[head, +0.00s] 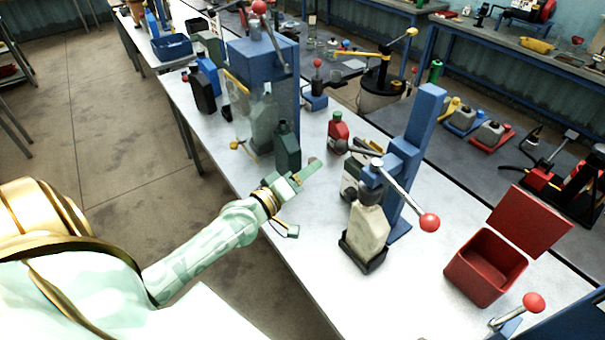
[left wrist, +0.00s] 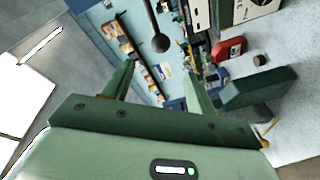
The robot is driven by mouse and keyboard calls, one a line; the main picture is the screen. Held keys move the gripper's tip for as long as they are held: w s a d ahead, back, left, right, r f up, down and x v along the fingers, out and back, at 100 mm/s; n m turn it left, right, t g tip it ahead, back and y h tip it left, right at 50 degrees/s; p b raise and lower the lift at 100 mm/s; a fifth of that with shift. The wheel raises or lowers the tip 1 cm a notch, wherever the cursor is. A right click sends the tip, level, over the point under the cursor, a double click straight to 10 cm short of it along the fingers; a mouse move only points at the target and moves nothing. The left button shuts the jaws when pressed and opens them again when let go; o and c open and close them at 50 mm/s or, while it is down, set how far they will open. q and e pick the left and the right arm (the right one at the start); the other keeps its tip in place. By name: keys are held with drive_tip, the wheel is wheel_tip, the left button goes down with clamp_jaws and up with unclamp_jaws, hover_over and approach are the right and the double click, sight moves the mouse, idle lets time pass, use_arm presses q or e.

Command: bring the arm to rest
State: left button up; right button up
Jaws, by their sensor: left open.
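My left gripper (head: 303,176) is over the near edge of the white bench in the head view, beside a dark green bottle (head: 287,149). In the left wrist view its two fingers (left wrist: 155,85) are spread apart with nothing between them. The dark green bottle also shows in the left wrist view (left wrist: 258,90), right of the fingers; whether it touches the gripper I cannot tell. My right gripper is in neither view.
A beige bottle (head: 368,230) stands in a black tray under a blue press (head: 405,165) with a red-knobbed lever. An open red box (head: 487,266) is at the right. A small red bottle (head: 338,128) stands behind.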

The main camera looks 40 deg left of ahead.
use_arm(q)
drive_tip(key=shift+s, duration=0.4)
drive_tip(key=s+d+f+m+g+y, duration=0.1)
drive_tip(key=s+d+f+m+g, duration=0.25)
drive_tip(key=s+m, duration=0.3)
drive_tip(key=s+d+f+m+g+y, duration=0.1)
drive_tip(key=s+d+f+m+g, duration=0.3)
drive_tip(key=m, duration=0.4)
drive_tip(key=s+a+r+m+g+y, duration=0.2)
drive_tip(key=s+a+g+y, duration=0.1)
drive_tip(key=s+a+y, duration=0.4)
drive_tip(key=s+d+f+g+h+b, duration=0.1)
drive_tip(key=s+d+f+h+b, duration=0.15)
drive_tip(key=f, duration=0.85)
drive_tip(key=s+d+f+g+h+b, duration=0.1)
drive_tip(key=f+b, duration=0.2)
drive_tip(key=f, duration=0.8)
drive_tip(key=s+d+f+g+h+b, duration=0.1)
drive_tip(key=s+d+f+b, duration=0.15)
drive_tip(key=f, duration=0.95)
drive_tip(key=s+f+n+g+h+b, duration=0.2)
drive_tip(key=s+f+b, duration=0.5)
drive_tip(key=s+f, duration=1.2)
wheel_tip(320, 180, down, 4)
drive_tip(key=shift+s+a+r+n+g, duration=0.15)
drive_tip(key=shift+s+r+n+g, duration=0.1)
drive_tip(key=shift+n+g, duration=0.4)
